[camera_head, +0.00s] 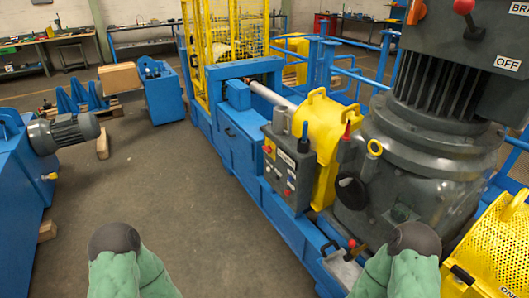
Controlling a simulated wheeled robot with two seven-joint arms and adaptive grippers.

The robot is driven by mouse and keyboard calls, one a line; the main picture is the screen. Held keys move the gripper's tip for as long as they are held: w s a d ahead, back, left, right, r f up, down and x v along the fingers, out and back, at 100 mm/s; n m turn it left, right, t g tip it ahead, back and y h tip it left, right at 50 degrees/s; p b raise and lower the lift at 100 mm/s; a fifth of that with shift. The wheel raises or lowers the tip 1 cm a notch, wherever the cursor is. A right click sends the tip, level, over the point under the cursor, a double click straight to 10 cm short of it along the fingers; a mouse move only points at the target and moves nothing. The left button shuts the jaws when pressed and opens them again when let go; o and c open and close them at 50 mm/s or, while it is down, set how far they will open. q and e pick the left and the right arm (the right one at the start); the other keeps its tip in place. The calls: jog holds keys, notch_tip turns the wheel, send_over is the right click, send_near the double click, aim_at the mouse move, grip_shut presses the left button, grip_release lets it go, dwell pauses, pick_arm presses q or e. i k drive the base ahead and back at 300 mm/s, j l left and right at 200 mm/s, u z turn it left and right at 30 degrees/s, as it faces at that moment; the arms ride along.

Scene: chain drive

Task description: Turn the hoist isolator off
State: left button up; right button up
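A dark grey box (445,40) at the top right carries an "OFF" label (507,62) and a lever with a red knob (464,6). A partly cut-off label starting "BRA" (518,8) is above it. No label that I can read says "hoist isolator", so I cannot tell which control it is. A smaller grey control box (287,168) with small labels and red controls stands in the middle, with a black-handled lever on top. My two green arms show at the bottom edge. Neither gripper can be made out.
A blue machine frame (240,140) runs through the middle, with a yellow cover (320,130) and a grey motor housing (420,150). A perforated yellow guard (500,245) is at the lower right. A blue machine with a motor (70,132) stands left. Open floor (150,190) lies between.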

aim_at(268, 149)
jog(key=i+j+z, duration=0.1)
jog(key=z, duration=0.5)
jog(key=i+j+z, duration=0.15)
jog(key=j, duration=0.2)
jog(key=i+j+z, duration=0.15)
jog(key=j, duration=0.2)
jog(key=i+j+z, duration=0.15)
jog(key=j, duration=0.2)
jog(key=i+j+z, duration=0.15)
jog(key=j, duration=0.25)
jog(key=j+z, duration=0.15)
jog(key=j, duration=0.2)
jog(key=i, duration=0.05)
